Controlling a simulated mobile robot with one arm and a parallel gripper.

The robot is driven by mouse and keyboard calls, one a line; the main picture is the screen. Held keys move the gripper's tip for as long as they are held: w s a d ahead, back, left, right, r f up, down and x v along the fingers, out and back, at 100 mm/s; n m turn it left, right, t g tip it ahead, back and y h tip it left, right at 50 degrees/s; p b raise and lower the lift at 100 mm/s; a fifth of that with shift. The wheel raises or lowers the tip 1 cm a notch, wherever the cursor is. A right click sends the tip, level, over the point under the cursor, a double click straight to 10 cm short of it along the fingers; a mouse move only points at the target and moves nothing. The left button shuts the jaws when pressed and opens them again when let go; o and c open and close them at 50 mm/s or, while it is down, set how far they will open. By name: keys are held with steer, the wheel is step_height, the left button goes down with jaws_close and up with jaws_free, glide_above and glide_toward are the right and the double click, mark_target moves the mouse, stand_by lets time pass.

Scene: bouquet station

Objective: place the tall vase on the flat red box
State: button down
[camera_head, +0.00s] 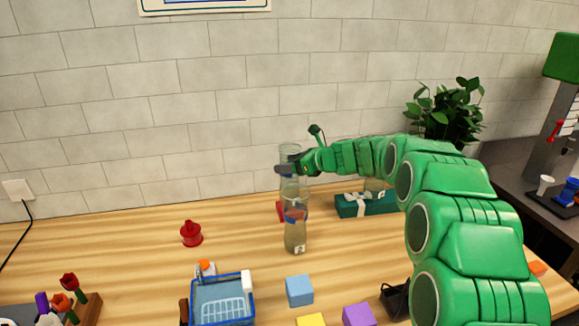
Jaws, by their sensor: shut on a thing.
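My gripper (289,168) is shut on a tall clear glass vase (290,151) and holds it upright above the back middle of the table. The vase's lower part overlaps a clear bottle-like vessel (295,238) with a white label, which stands nearer the camera. A small red patch (280,211) shows at the left behind the glass. It may be part of the flat red box; most of it is hidden. I cannot tell whether the vase's base touches it.
A dark green box with a pale ribbon (350,209) lies right of the vase, under my arm. A red spool-like object (191,234) stands left. A blue basket (252,307), blue block (299,291) and purple block (358,315) are in front. The table's left back is clear.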

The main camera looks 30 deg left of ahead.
steer(key=shift+f, duration=0.4)
steer(key=shift+c, duration=0.3)
jaws_free()
steer(key=shift+f, duration=0.1)
steer(key=v, duration=1.2)
steer(key=shift+s+d, duration=0.1)
steer(key=shift+d, duration=0.05)
